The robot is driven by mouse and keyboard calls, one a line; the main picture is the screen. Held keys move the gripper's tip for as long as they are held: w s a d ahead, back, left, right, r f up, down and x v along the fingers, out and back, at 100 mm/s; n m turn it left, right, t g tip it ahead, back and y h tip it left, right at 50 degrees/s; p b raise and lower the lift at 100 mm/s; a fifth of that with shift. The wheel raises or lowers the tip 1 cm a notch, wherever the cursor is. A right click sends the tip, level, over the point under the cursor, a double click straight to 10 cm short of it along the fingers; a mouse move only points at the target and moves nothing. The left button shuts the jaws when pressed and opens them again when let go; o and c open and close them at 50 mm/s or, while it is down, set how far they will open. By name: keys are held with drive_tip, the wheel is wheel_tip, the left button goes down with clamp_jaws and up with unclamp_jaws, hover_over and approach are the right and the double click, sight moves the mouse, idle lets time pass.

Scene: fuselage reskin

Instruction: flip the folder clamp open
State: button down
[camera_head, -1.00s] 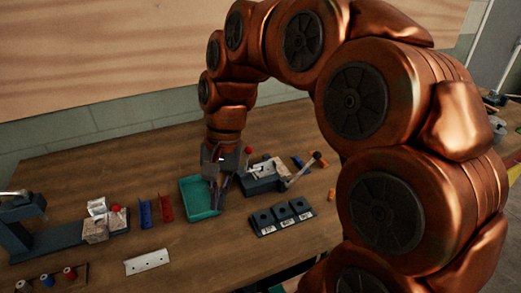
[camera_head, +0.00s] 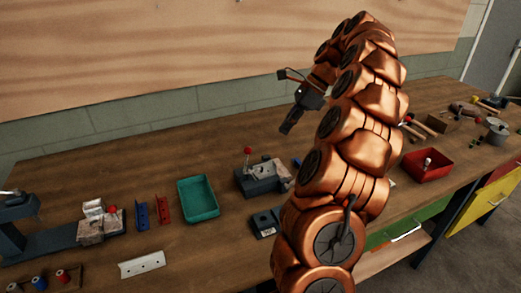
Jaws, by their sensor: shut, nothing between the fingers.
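The folder (camera_head: 262,181) is a dark grey bench tool with a pale top, standing on the bench right of the teal tray. A thin clamp lever with a red knob (camera_head: 248,151) stands roughly upright at its left rear. My arm hides the folder's right side. My gripper (camera_head: 287,127) is shut and empty. It hangs in the air above and to the right of the folder, tilted down to the left, apart from the lever.
The teal tray (camera_head: 198,198) looks empty. A dark block (camera_head: 264,223) lies in front of the folder, partly behind my arm. Blue (camera_head: 142,215) and red (camera_head: 163,208) angle pieces and a pale strip (camera_head: 142,264) lie left. A red bin (camera_head: 428,164) stands right.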

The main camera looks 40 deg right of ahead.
drive_tip(key=shift+s+d+f+m, duration=0.15)
drive_tip(key=shift+d+m, duration=0.1)
drive_tip(key=shift+d, duration=0.25)
drive_tip(key=shift+s+d+f+m, duration=0.1)
drive_tip(key=shift+d+m, duration=0.15)
drive_tip(key=shift+d, duration=0.2)
drive_tip(key=w+a+f+p, duration=0.3)
drive_tip(key=w+a+f, duration=0.2)
drive_tip(key=a+f, duration=0.2)
drive_tip(key=shift+a, duration=0.45)
